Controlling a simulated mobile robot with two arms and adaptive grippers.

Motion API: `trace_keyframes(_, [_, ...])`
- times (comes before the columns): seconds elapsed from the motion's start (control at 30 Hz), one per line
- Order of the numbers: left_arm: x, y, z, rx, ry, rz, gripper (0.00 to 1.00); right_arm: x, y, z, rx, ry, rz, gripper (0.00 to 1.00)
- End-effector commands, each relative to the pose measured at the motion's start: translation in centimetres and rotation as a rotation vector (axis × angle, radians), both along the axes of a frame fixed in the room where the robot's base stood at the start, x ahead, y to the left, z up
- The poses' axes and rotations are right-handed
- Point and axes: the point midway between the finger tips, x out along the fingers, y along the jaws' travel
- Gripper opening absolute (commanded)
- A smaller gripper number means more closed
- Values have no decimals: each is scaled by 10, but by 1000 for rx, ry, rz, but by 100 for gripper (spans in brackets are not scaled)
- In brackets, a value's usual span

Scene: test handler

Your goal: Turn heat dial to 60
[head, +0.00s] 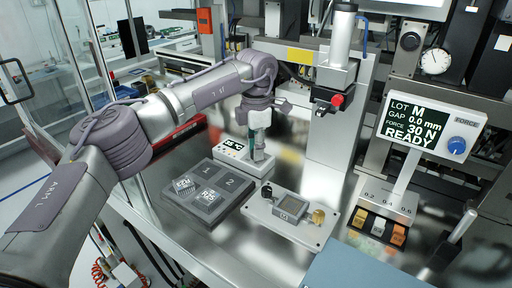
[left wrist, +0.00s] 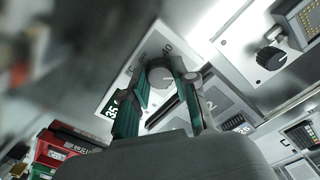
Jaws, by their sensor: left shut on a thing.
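The heat unit is a white box (head: 230,151) with a small dark display, standing behind the numbered grey pads. In the left wrist view its panel (left wrist: 118,75) shows a round grey heat dial (left wrist: 160,77) with scale numbers around it; 40 is readable. The display (left wrist: 112,108) seems to read 35. My left gripper (head: 259,155) points down onto the right end of the box. In the left wrist view my left gripper (left wrist: 163,86) has its green-padded fingers on either side of the dial, shut on it. The dial is hidden in the head view. My right gripper is not in view.
A press column (head: 333,130) with a red knob stands behind.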

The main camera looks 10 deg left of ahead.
Motion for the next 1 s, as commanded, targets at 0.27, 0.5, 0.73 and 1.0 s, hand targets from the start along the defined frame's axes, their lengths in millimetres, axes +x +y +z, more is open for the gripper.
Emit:
trace_keyframes(0.27, [1, 0, 2, -1, -4, 1, 0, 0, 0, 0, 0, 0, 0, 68])
trace_keyframes(0.5, [1, 0, 1, -1, -3, 1, 53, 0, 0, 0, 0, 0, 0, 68])
trace_keyframes(0.73, [0, 0, 1, 0, -1, 1, 53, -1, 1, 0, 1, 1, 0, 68])
trace_keyframes(1.0, [1, -1, 29, -2, -5, 1, 53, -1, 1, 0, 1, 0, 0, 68])
